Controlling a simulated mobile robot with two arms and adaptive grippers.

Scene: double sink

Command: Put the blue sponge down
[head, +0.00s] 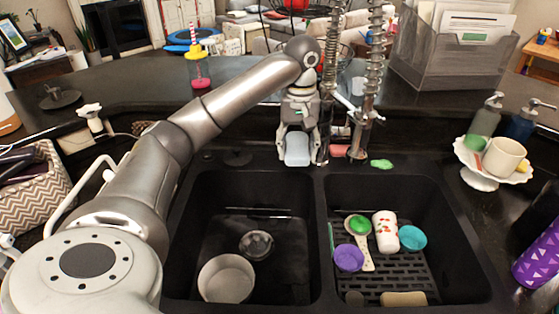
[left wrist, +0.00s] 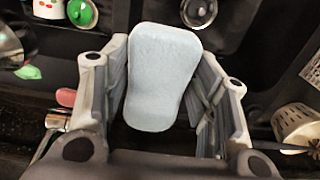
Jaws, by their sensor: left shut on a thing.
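The pale blue sponge (head: 297,150) is held between the fingers of my left gripper (head: 297,145), over the back rim of the double sink, near the divider. In the left wrist view the sponge (left wrist: 160,75) lies lengthwise between the two fingers, with its rounded far end sticking out past them. The left gripper is shut on it. Whether the sponge touches the counter beneath is hard to tell. My right gripper is not in view.
The left basin holds a pot (head: 227,279). The right basin holds a white patterned cup (head: 385,231), a purple bowl (head: 348,258) and a teal bowl (head: 412,238). The coiled faucet (head: 370,90) stands right beside the gripper. A green item (head: 381,163) lies on the back rim.

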